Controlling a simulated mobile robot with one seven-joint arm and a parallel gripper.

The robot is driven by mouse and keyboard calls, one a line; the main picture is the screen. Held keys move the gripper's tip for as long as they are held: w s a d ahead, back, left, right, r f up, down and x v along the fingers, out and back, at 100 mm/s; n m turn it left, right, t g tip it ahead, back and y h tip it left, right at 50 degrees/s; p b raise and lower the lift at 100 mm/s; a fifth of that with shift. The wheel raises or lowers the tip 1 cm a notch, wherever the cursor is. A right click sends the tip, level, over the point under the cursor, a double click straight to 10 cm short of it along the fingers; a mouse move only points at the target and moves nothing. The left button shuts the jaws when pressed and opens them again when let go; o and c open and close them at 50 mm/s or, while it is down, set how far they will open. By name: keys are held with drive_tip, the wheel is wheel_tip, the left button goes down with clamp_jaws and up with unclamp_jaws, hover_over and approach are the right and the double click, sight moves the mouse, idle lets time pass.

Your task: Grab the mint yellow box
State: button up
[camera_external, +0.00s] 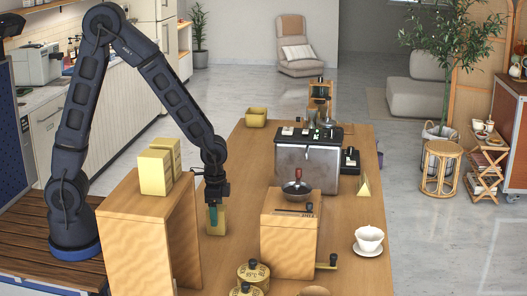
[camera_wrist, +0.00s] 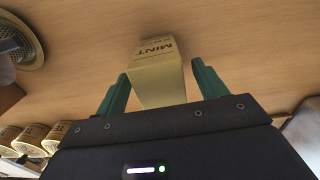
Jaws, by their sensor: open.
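My gripper (camera_external: 213,214) points down over the box. In the wrist view the green fingers of my gripper (camera_wrist: 162,84) are open, one on each side of the box. A gap shows beside the left finger and beside the right finger.
A wooden shelf (camera_external: 146,213) with yellow boxes (camera_external: 156,172) on top stands left of my gripper. A coffee grinder (camera_external: 290,235) stands to the right, and yellow tins (camera_external: 253,273) stand in front. An espresso machine (camera_external: 307,160) is farther back.

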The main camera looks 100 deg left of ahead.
drive_tip(key=shift+f, duration=1.2)
drive_tip(key=c, duration=1.1)
drive_tip(key=shift+r, duration=0.15)
